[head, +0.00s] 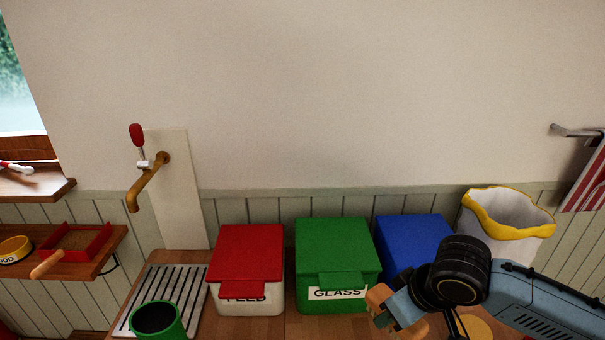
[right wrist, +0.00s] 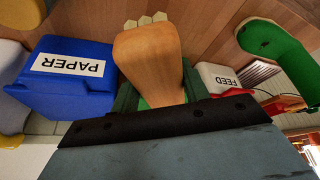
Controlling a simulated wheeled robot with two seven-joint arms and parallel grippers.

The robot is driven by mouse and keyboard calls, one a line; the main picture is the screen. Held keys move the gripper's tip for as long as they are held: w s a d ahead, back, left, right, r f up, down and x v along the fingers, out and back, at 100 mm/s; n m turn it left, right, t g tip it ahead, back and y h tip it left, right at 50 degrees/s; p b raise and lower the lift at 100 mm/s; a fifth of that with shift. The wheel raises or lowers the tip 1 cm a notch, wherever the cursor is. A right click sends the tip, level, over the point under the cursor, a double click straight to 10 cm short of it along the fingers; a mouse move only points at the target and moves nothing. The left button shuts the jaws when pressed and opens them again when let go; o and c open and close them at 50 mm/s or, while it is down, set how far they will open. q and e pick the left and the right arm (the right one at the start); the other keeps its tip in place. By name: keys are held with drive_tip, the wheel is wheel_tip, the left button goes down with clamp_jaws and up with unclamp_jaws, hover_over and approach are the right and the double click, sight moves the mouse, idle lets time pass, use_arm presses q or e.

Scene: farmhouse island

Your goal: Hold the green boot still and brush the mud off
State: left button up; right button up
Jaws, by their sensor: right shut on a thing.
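The green boot (head: 158,318) is at the lower left of the head view, its dark opening showing and its lower part cut off by the frame. It also shows at the upper right of the right wrist view (right wrist: 285,58), with a small dark spot on it. My right gripper (head: 392,308) is shut on a brush (right wrist: 148,58) with a wooden body and pale bristles at its far end. The gripper and brush are in front of the blue bin, well to the right of the boot and apart from it. My left gripper is not in view.
A slatted rack (head: 180,290) lies by the boot. A red-lidded FEED bin (head: 250,255), a green GLASS bin (head: 335,250), a blue PAPER bin (head: 412,240) and a yellow-rimmed white bin (head: 505,218) line the wall. A brass tap (head: 148,185) juts out above the rack.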

drive_tip(key=d+r+m, duration=0.1)
drive_tip(key=m, duration=0.1)
drive_tip(key=d+r+m+h+b, duration=0.1)
drive_tip(key=m, duration=0.1)
drive_tip(key=shift+w+d+r+m+t+h, duration=0.15)
drive_tip(key=shift+d+r+m+t+h, duration=0.15)
drive_tip(key=shift+r, duration=0.1)
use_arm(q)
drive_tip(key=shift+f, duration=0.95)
use_arm(e)
drive_tip(key=shift+d+r+m+h, duration=0.4)
drive_tip(key=shift+d+r+m, duration=0.15)
drive_tip(key=shift+m, duration=0.35)
